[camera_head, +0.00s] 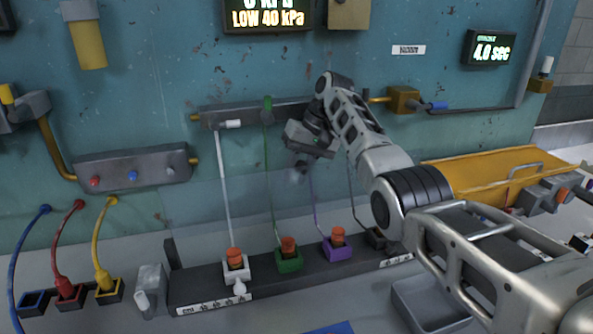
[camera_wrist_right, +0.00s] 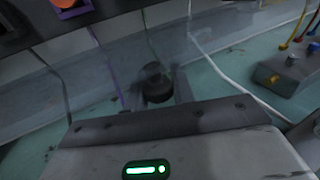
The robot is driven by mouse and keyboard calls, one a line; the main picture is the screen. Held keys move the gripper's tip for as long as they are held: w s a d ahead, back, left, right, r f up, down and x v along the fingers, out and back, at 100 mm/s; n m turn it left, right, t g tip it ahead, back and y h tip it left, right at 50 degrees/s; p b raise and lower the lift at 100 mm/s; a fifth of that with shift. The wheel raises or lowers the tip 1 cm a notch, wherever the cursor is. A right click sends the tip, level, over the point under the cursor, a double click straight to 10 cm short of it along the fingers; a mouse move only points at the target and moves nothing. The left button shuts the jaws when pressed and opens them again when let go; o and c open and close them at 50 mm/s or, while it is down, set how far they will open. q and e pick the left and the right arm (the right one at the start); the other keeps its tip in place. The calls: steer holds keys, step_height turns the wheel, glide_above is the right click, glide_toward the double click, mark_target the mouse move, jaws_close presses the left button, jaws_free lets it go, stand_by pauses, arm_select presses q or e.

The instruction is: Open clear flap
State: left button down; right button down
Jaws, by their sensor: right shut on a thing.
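The clear flap (camera_head: 195,207) is a see-through panel behind the colored tubes, low against the teal wall in the head view. It also shows as a hazy sheet in the right wrist view (camera_wrist_right: 50,110). My right gripper (camera_head: 299,171) reaches in from the right, in front of the flap's upper part. It is shut on a dark round knob (camera_wrist_right: 155,86), seen between the fingers in the right wrist view. The knob is blurred in the head view, and how it joins the flap is hard to see. My left gripper is not in view.
White (camera_head: 222,180), green (camera_head: 270,175) and purple (camera_head: 313,200) tubes hang close around the gripper, ending at a dark rack (camera_head: 205,282) of sockets. Blue, red and yellow tubes stand at left.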

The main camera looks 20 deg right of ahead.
steer(key=c, duration=1.2)
jaws_free()
steer(key=shift+a+f, duration=0.1)
steer(key=shift+f, duration=0.05)
steer(key=shift+r, duration=0.3)
steer(key=s+a+r, duration=0.1)
steer(key=s+r, duration=0.3)
steer(key=s+a+r, duration=0.2)
steer(key=s+r, duration=0.2)
steer(key=s+a+r, duration=0.2)
steer(key=s+r, duration=0.2)
steer(key=s, duration=0.1)
steer(key=shift+s+a+r, duration=0.1)
steer(key=shift+r, duration=0.15)
